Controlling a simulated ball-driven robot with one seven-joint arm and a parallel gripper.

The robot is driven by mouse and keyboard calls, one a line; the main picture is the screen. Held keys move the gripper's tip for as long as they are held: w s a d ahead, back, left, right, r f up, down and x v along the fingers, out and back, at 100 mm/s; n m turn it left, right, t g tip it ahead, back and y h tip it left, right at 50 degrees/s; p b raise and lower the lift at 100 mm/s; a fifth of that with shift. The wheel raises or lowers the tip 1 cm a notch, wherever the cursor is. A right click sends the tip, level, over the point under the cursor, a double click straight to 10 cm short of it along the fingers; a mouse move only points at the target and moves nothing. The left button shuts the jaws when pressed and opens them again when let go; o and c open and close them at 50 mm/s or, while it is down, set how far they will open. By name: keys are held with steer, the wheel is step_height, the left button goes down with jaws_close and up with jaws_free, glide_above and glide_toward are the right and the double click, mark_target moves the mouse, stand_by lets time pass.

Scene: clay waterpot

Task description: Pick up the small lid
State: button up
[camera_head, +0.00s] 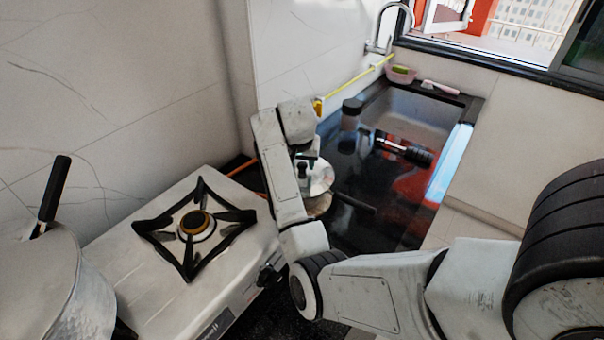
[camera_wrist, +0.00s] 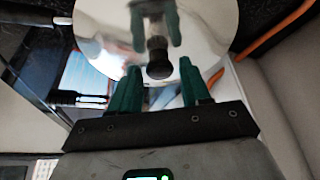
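The small lid (camera_head: 320,178) is a shiny round metal disc beside the stove, partly hidden behind my arm. A brownish rounded surface (camera_head: 318,206), perhaps the clay pot, shows just below it. In the wrist view the lid (camera_wrist: 205,22) fills the top middle and mirrors my fingers. Its dark knob (camera_wrist: 158,60) stands near its lower edge. My gripper (camera_wrist: 159,68) is open, with green fingers apart on either side of the knob in the picture and clear gaps to it. I cannot tell the depth between fingertips and knob. The fingertips are mostly hidden in the head view.
A stove (camera_head: 120,236) with a black burner grate lies left, and a large metal pot (camera_head: 45,285) stands at its far left. A dark counter (camera_head: 352,222) holds a dark-capped jar (camera_head: 351,112) and a black-handled object (camera_head: 405,150). The wall is close behind; an orange hose (camera_wrist: 275,40) runs near the lid.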

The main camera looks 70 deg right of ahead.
jaws_close()
stand_by(0.5)
